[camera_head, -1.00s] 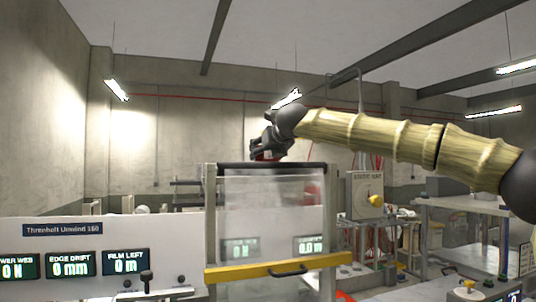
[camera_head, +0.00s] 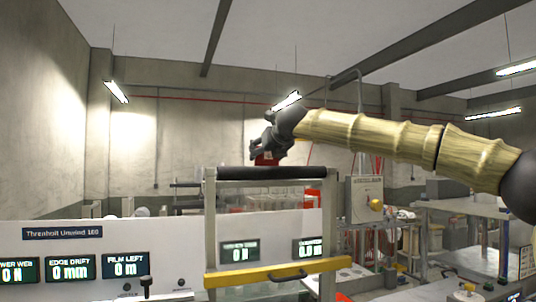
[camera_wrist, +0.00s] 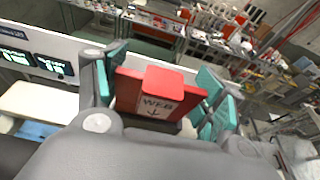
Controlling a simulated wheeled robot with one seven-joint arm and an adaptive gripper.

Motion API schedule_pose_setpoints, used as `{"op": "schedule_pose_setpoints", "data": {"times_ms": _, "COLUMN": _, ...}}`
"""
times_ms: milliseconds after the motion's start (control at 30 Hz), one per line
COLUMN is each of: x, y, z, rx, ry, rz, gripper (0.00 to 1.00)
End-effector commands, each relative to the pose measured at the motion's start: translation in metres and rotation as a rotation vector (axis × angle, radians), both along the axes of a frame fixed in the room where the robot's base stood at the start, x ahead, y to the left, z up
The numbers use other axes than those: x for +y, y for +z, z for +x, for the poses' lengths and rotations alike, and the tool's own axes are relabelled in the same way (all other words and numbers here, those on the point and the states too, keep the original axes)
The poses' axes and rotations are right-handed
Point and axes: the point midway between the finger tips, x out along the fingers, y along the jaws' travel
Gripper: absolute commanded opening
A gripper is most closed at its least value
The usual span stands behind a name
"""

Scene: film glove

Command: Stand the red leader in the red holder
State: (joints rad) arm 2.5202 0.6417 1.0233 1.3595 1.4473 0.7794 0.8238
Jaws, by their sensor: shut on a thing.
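The red leader (camera_wrist: 168,88), a red block with a white label reading WEB and an arrow, sits between the teal-padded fingers of my gripper (camera_wrist: 158,100). In the head view my gripper (camera_head: 264,148) is shut on it, and a red part of the leader (camera_head: 266,160) shows below the fingers. It is held in the air above the dark top bar of the machine frame. A small red piece (camera_head: 313,194) shows behind the frame; I cannot tell whether it is the red holder. No holder is clearly recognizable in either view.
The machine frame (camera_head: 211,235) has a dark top bar (camera_head: 272,173) and a yellow handle bar (camera_head: 278,272). A white panel with displays (camera_head: 75,240) is at left. A grey box with a yellow knob (camera_head: 364,197) and benches stand at right.

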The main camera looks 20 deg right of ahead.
Motion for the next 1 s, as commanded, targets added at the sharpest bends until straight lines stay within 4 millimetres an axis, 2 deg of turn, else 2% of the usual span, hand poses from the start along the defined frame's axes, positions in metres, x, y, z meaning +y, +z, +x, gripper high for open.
{"op": "schedule_pose_setpoints", "data": {"times_ms": 1000, "x": 0.000, "y": 0.033, "z": 0.000, "rx": 0.000, "ry": 0.000, "rz": 0.000, "gripper": 0.46}}
